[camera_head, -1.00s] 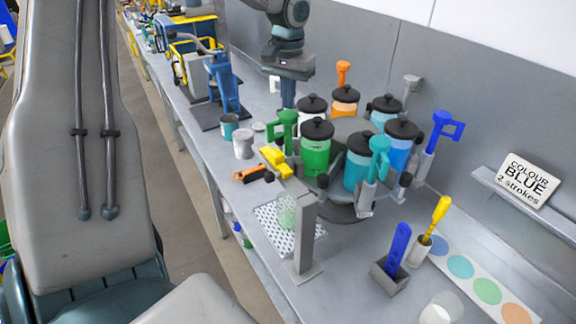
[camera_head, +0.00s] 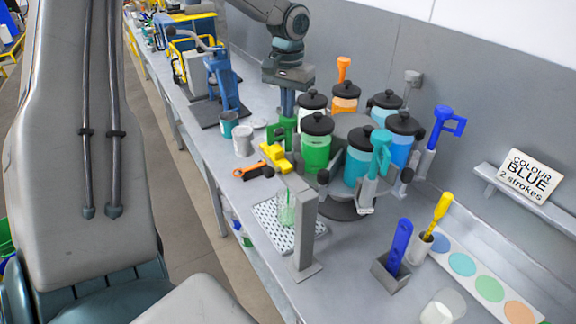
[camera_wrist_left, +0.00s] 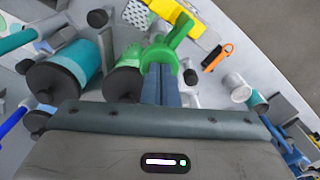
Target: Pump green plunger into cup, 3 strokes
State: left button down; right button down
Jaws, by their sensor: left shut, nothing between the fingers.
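The green plunger (camera_head: 281,133) stands beside the green-filled jar (camera_head: 316,152) on the round carousel. My left gripper (camera_head: 287,108) is shut and empty, with its fingertips down at the top of the plunger. The left wrist view shows the shut fingers (camera_wrist_left: 161,82) against the green plunger handle (camera_wrist_left: 172,45); whether they touch is hard to tell. A clear cup (camera_head: 286,208) with a green tint stands on the perforated drip tray (camera_head: 268,228), behind a grey post (camera_head: 306,235). My right gripper is not in view.
Other jars with plungers ring the carousel, including a teal jar (camera_head: 357,165) and a blue plunger (camera_head: 441,125). A yellow block (camera_head: 275,158) and an orange-handled tool (camera_head: 252,171) lie near the plunger. A card (camera_head: 529,175) reads "COLOUR BLUE 2 strokes".

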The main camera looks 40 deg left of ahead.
pick_arm(q)
jog(key=shift+f, duration=0.45)
jog(key=shift+r, duration=0.15)
jog(key=shift+r+p, duration=0.9)
jog(key=shift+r, duration=1.3)
jog(key=shift+r, duration=0.1)
notch_tip(320, 180, up, 6)
jog(key=shift+f, duration=0.1)
